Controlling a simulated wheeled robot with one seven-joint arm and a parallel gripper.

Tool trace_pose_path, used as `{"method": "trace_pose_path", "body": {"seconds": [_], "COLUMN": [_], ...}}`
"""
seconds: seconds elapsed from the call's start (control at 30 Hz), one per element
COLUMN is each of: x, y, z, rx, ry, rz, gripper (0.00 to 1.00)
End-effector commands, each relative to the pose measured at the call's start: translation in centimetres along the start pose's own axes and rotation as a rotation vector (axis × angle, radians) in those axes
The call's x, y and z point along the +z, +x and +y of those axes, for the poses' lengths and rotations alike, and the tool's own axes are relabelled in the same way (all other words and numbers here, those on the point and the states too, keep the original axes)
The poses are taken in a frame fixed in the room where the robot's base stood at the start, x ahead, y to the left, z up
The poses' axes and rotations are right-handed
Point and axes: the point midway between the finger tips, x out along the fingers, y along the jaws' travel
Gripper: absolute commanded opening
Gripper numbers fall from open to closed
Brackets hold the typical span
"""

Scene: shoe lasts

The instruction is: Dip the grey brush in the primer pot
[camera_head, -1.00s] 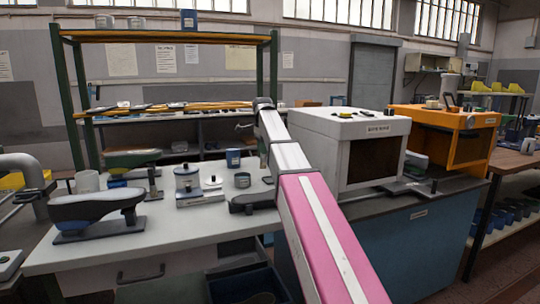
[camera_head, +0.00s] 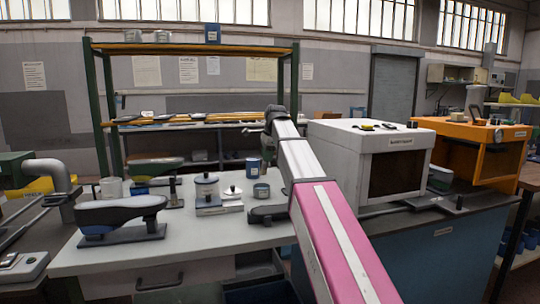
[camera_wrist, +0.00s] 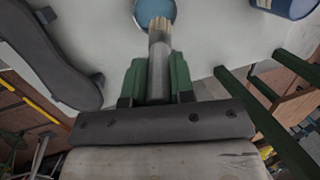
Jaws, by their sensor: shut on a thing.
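My gripper (camera_wrist: 154,82) is shut on the grey brush (camera_wrist: 158,72). The brush's pale bristles point away from the gripper, toward the round open pot with blue contents (camera_wrist: 155,10). In the wrist view the bristle tip overlaps the pot's near edge. I cannot tell whether the tip is above or inside it. In the head view this looks like the small pot (camera_head: 262,191) on the light table. No label on it is readable, so I cannot confirm it is the primer. The arm's far end (camera_head: 276,116) shows there, but fingers and brush are not clear.
A blue can (camera_head: 253,168) stands behind the pot. A dark shoe-shaped piece (camera_head: 268,214) lies in front of it, and a lidded jar (camera_head: 207,188) stands to the left. A white box (camera_head: 370,150) is at the right. The table's (camera_head: 190,235) front area is bare.

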Motion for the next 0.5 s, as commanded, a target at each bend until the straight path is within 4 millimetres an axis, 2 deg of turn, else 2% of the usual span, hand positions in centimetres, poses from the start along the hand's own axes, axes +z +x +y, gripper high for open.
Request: {"method": "trace_pose_path", "body": {"seconds": [0.2, 0.5], "x": [0.2, 0.1], "y": [0.3, 1.5], "z": [-0.4, -0.1], "rx": [-0.061, -0.064], "ry": [0.005, 0.005], "rz": [-0.036, -0.038], "gripper": [0.00, 0.00]}}
